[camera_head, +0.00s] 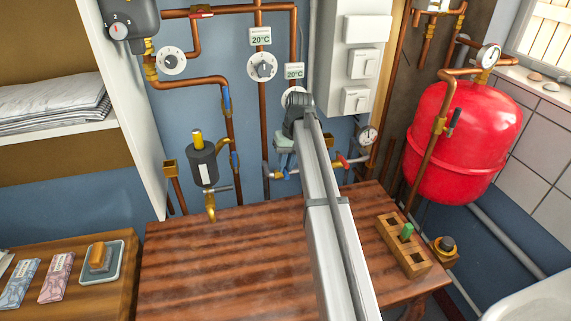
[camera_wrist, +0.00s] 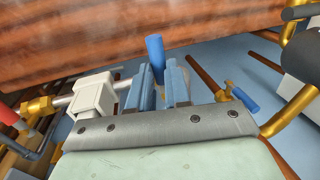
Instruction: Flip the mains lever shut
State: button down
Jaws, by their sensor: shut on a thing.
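A blue-handled lever (camera_wrist: 154,48) stands up between the fingers of my gripper (camera_wrist: 163,78) in the wrist view. No label shows that names it the mains lever. My blue fingers close around the handle, and its tip sticks out past them. In the head view my gripper (camera_head: 284,150) is at the pipes on the blue wall, just behind the brown wooden top. The head view shows little of the fingers, and my arm hides part of the pipework there. The lever's joint with the pipe is hidden behind my fingers.
Another blue lever (camera_wrist: 243,98) is close by on the right in the wrist view. A white valve body (camera_wrist: 93,95) is close on the left. A red lever (camera_head: 343,161) and a gauge (camera_head: 368,135) are right of my gripper. The wooden top (camera_head: 215,270) is largely clear.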

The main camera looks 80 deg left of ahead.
jog(key=c, duration=1.1)
grip_release()
jog(key=shift+r, duration=0.1)
jog(key=w+r, duration=0.1)
jog(key=r, duration=0.3)
jog(key=w+r, duration=0.1)
jog(key=r, duration=0.8)
jog(key=shift+w+r, duration=0.15)
jog(key=shift+w, duration=0.25)
